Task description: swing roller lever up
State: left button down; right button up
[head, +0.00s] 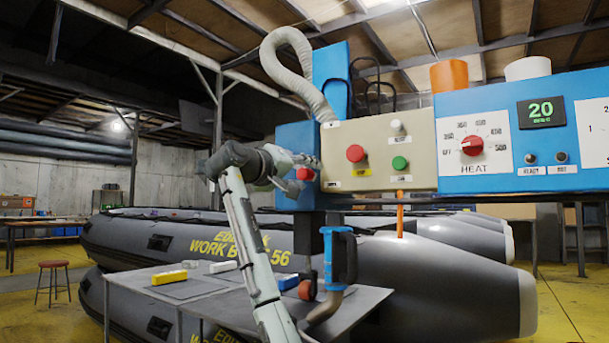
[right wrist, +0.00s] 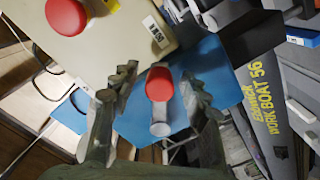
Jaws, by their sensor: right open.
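The roller lever has a red knob (head: 305,173) on the blue housing at the left end of the machine. In the right wrist view the red knob (right wrist: 159,84) sits on a short pale grey shaft, with the blue housing (right wrist: 190,62) behind it. My right gripper (head: 306,161) is at the lever, partly covering it in the head view. In the right wrist view its fingers (right wrist: 160,88) are open, one on each side of the knob, with visible gaps. My left gripper is not in view.
A beige control box (head: 378,152) with a red button (head: 356,153) and a green button (head: 399,163) adjoins the lever's housing. Below are a blue-handled nozzle (head: 341,257) and a grey table (head: 190,289) with small blocks. Grey inflatable boats (head: 440,281) lie behind.

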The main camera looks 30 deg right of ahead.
grip_shut()
dwell(0.3)
